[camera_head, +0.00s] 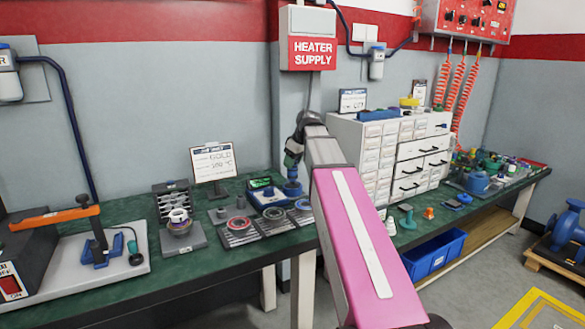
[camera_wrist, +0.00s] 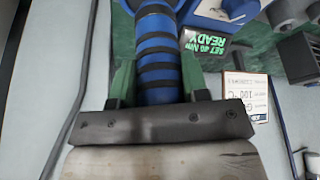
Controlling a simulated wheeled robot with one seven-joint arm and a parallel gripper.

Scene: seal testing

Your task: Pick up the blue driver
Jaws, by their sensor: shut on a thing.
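The blue driver (camera_wrist: 157,48), banded in black, stands between the two green fingers of my gripper (camera_wrist: 157,85) in the wrist view. The fingers are shut on it from both sides. In the head view my gripper (camera_head: 293,157) is over the bench, beside the blue unit with the green display. Blue shows just below the fingers, but the driver's lower end is hard to make out there. The wrist view cuts off the driver's far end, so I cannot tell whether it touches the bench.
A blue unit with a green display (camera_head: 261,183) stands close left of my gripper. Dark plates with rings (camera_head: 238,226) lie in front of it. A white sign (camera_head: 213,160) stands behind. A white drawer cabinet (camera_head: 378,160) is to the right on the green bench (camera_head: 190,270).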

